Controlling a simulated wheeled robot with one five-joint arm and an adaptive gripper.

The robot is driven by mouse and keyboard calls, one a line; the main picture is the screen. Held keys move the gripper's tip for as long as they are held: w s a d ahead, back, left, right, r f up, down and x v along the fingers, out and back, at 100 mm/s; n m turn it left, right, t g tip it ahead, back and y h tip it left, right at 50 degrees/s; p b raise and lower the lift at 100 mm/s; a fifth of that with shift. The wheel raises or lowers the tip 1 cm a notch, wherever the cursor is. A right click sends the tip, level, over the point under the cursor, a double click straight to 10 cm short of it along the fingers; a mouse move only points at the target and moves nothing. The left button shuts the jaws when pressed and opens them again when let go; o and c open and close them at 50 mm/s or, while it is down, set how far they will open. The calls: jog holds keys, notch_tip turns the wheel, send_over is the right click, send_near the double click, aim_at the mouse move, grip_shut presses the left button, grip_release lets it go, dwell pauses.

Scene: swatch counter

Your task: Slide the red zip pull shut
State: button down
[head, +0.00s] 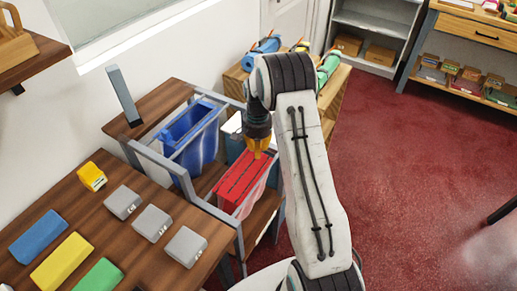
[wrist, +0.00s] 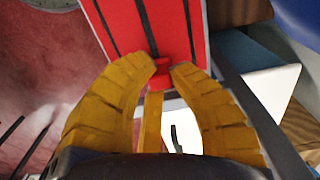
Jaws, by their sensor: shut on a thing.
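The red bag (head: 240,182) sits in the metal frame, its red top crossed by dark zip lines. It fills the top of the wrist view (wrist: 178,25). The small red zip pull (wrist: 161,74) is at the edge of this top, at the end of the middle dark line. My gripper (head: 257,150) reaches down at the bag's far end. Its yellow fingers (wrist: 164,66) close around the pull from both sides. The pull is hidden by the fingers in the head view, and I cannot tell how much of the zip is open.
A blue open-topped bag (head: 206,115) hangs left of the red one, and a dark teal one (head: 234,150) is partly hidden behind my gripper. Grey frame rails (head: 165,163) run close by. The wooden counter (head: 90,215) holds grey blocks and coloured swatches. The red floor (head: 420,170) is open at right.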

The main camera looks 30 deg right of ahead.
jog(key=shift+d, duration=0.15)
jog(key=c, duration=1.1)
grip_release()
jog(key=shift+d, duration=0.1)
jog(key=shift+w, duration=0.1)
notch_tip(320, 180, up, 12)
